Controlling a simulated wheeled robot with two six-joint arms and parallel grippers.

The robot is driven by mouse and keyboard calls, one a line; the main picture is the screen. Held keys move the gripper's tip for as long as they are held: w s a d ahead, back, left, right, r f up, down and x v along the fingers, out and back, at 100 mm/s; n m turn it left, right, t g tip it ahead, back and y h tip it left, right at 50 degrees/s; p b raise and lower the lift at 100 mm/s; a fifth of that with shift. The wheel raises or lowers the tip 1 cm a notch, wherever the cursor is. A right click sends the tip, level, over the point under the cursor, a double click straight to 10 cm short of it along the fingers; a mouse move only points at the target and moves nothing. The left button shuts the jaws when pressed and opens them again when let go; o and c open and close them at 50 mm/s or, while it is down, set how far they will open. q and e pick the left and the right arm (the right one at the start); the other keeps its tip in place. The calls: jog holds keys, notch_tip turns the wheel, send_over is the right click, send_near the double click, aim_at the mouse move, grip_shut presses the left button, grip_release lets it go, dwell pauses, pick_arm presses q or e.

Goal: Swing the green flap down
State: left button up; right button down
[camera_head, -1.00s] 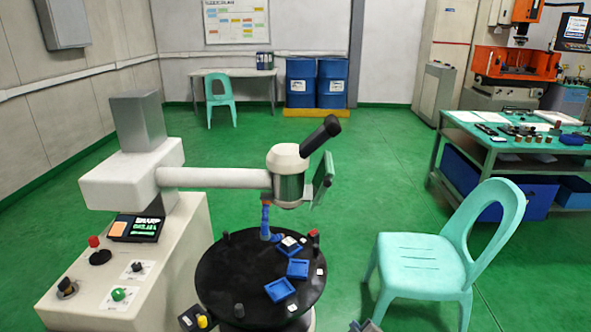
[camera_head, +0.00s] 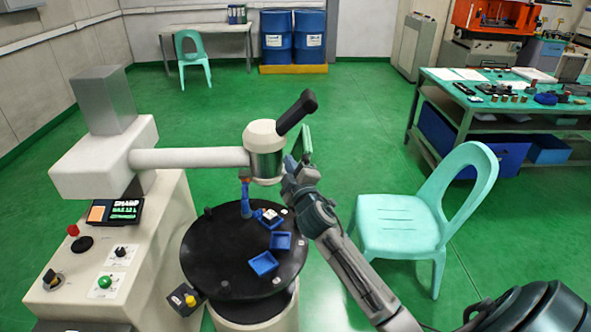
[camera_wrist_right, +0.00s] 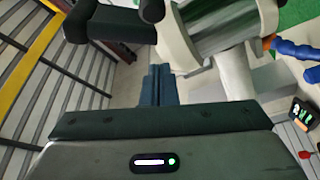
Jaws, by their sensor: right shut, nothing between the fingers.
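The green flap (camera_head: 307,143) is a thin upright panel on the right side of the machine's white round head (camera_head: 265,135), in the head view. My right gripper (camera_head: 290,165) is shut and empty, just right of the head and in front of the flap's lower part, which it hides. I cannot tell whether it touches the flap. I cannot make out the flap there. My left gripper is not in view.
A black round table (camera_head: 215,280) with blue trays stands below the head; a blue hose (camera_head: 246,200) hangs over it. A black handle (camera_head: 297,112) sticks up from the head. A turquoise chair (camera_head: 400,235) stands right of my right arm.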

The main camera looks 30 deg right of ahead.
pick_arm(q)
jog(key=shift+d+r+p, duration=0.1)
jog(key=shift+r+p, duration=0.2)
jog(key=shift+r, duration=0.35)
pick_arm(e)
jog(key=d, duration=0.1)
jog(key=d+f, duration=0.1)
jog(key=d, duration=0.1)
jog(key=shift+w+d+f, duration=0.3)
jog(key=shift+w+d, duration=0.05)
